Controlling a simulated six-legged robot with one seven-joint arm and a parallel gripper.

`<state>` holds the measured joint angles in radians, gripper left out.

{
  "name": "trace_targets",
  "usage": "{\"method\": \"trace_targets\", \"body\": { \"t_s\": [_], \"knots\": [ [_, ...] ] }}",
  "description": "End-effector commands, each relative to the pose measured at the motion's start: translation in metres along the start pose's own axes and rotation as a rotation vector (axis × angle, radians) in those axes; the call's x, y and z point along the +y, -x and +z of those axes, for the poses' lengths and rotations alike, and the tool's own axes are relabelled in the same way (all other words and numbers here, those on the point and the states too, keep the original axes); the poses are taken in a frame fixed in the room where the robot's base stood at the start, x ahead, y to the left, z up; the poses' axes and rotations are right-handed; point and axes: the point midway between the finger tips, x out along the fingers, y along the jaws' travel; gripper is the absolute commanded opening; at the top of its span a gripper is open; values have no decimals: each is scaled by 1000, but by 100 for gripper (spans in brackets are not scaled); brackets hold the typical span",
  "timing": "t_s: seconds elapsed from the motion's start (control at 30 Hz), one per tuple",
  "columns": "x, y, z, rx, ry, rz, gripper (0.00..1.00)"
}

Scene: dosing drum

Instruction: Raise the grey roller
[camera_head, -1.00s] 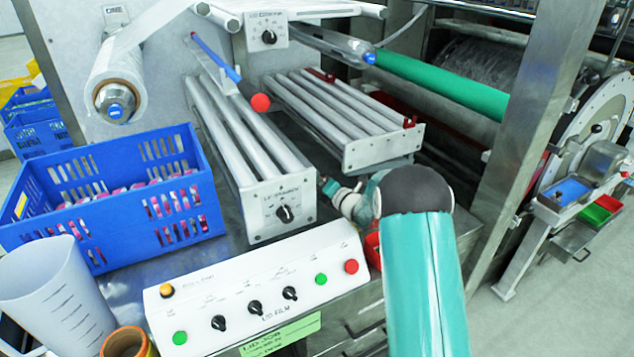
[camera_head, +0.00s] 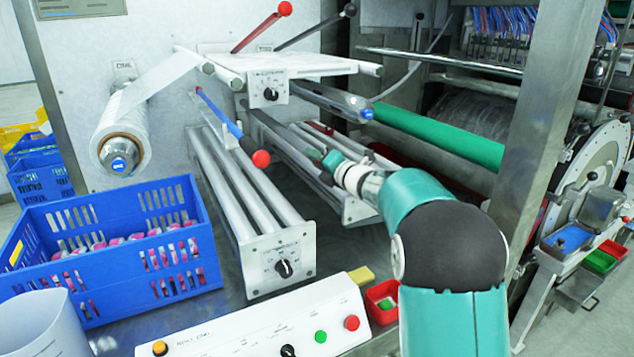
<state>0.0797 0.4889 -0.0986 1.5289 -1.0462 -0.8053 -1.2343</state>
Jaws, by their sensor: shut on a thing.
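Long grey rollers lie side by side in the right roller bank (camera_head: 280,135), right of the centre. My arm covers part of this bank. My gripper (camera_head: 328,165) is at the front part of the bank, reaching in from the right, and is shut on a grey roller there. The fingertips are small, and the exact contact is partly hidden. A separate grey roller with a blue end cap (camera_head: 335,100) sits higher up, in front of the green roller (camera_head: 440,132).
A left roller bank (camera_head: 240,185) with a dial stands beside the gripper. A blue lever with a red knob (camera_head: 261,158) rises over it. A white shelf (camera_head: 290,64) overhangs behind. A blue crate (camera_head: 105,250) and white control panel (camera_head: 250,325) are nearer. A steel post (camera_head: 545,120) stands right.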

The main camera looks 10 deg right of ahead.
Motion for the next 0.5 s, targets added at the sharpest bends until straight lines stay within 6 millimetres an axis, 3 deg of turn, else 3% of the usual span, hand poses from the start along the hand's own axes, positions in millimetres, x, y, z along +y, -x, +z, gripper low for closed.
{"method": "trace_targets", "body": {
  "t_s": [0.03, 0.13, 0.5],
  "knots": [
    [12, -2, 0, 7, 3, 15, 0],
    [18, -3, 4, 8, 3, 15, 0],
    [22, -3, 6, 9, 0, 15, 0]
  ]
}}
